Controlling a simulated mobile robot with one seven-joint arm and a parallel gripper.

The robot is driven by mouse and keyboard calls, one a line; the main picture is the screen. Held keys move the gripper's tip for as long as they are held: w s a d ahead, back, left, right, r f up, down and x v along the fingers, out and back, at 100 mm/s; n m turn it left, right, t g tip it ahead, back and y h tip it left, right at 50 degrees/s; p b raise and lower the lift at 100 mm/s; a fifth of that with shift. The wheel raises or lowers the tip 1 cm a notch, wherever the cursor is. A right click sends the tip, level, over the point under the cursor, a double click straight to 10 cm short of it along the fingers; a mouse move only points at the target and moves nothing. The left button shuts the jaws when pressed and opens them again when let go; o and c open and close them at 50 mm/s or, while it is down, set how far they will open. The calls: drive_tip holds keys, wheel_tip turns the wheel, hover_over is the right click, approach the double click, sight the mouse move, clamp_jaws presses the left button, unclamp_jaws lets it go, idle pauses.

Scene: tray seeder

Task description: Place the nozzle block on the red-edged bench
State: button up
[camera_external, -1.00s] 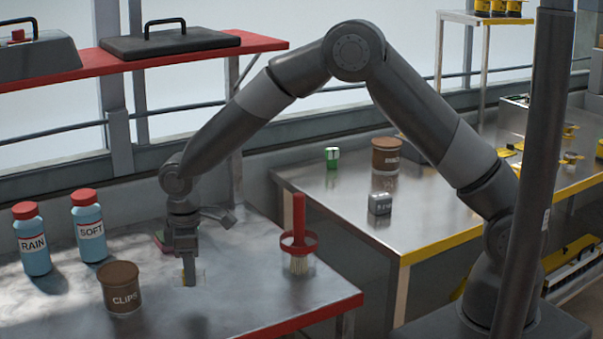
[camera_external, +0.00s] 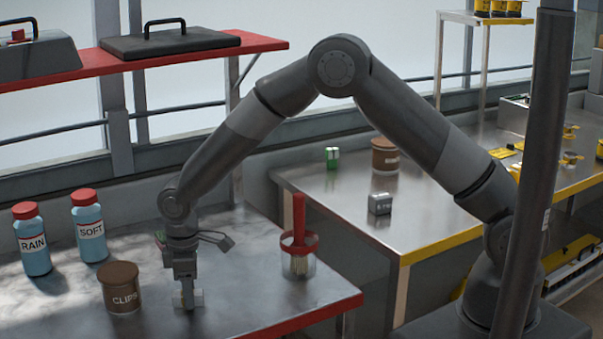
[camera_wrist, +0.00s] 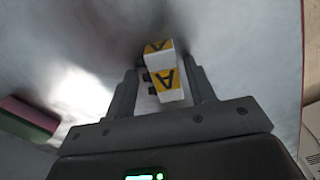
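In the external view, my gripper (camera_external: 187,300) points down at the red-edged bench (camera_external: 255,309), and the pale block (camera_external: 198,299) shows partly behind the finger. My gripper appears shut on it. The block is at or very near the bench top; I cannot tell whether it touches.
A brown CLIPS pot (camera_external: 121,288) stands close left of my gripper, with RAIN (camera_external: 33,240) and SOFT (camera_external: 90,229) bottles farther left. A clear cup with a red-handled brush (camera_external: 298,256) stands right. The yellow-edged bench (camera_external: 430,245) holds a grey block (camera_external: 380,204).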

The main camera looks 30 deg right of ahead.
drive_tip(key=shift+o, duration=0.8)
wheel_tip(320, 180, up, 12)
drive_tip(key=shift+r, duration=0.2)
drive_tip(key=s+d+r+m+t, duration=0.1)
drive_tip(key=d+r+m, duration=0.2)
drive_tip(key=d+r, duration=0.8)
drive_tip(key=d+r+m+t, duration=0.25)
drive_tip(key=d+r, duration=0.45)
drive_tip(key=d, duration=0.8)
drive_tip(key=s+d+r+m+t, duration=0.2)
drive_tip(key=s+d+m, duration=0.6)
drive_tip(key=s+d, duration=1)
drive_tip(key=shift+s+d, duration=0.2)
drive_tip(key=shift+d, duration=0.6)
